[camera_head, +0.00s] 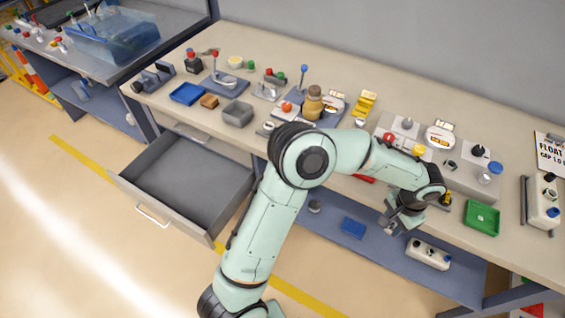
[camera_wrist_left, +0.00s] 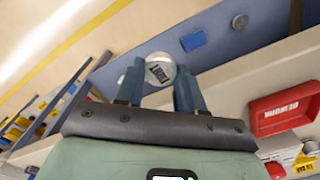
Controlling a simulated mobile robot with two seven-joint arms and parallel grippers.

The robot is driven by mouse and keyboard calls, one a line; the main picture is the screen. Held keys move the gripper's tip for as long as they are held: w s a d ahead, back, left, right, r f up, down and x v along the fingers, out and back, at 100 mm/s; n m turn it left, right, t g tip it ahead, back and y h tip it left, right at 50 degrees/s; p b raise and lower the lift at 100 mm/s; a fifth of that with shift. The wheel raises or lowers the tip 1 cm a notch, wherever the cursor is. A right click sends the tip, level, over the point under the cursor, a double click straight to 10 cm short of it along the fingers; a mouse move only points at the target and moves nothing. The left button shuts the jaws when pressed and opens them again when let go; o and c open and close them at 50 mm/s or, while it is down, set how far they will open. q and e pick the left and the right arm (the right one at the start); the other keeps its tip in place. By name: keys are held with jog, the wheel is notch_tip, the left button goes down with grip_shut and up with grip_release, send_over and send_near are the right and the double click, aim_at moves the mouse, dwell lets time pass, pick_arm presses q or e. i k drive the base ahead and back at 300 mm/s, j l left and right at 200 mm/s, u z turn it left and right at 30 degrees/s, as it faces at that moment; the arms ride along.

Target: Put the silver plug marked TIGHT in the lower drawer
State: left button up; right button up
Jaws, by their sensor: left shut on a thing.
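A silver round plug with a dark-lettered white label (camera_wrist_left: 160,68) sits between the fingers of my left gripper (camera_wrist_left: 158,88) in the left wrist view. The lettering is too small to read surely. In the head view my left gripper (camera_head: 394,224) hangs just off the bench's front edge, above the blue lower shelf, shut on the plug, which is mostly hidden there. A grey drawer (camera_head: 160,200) under the bench at the left is pulled open and looks empty. It lies well to the left of the gripper. My right gripper is not in view.
The bench top (camera_head: 300,60) carries many small parts, a green tray (camera_head: 482,217) and a blue tray (camera_head: 187,93). The lower shelf (camera_head: 300,222) holds a blue block (camera_head: 353,228) and a white container (camera_head: 428,254). My left arm crosses between drawer and gripper.

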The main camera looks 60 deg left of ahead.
aim_at(192, 204)
jog(key=k+j, duration=0.35)
jog(key=j, duration=0.15)
jog(key=k+j, duration=0.3)
jog(key=j, duration=0.15)
jog(key=k+j, duration=0.35)
jog(key=j, duration=0.15)
jog(key=k+j, duration=0.3)
jog(key=j, duration=0.2)
jog(key=k+j, duration=0.35)
jog(key=j, duration=0.1)
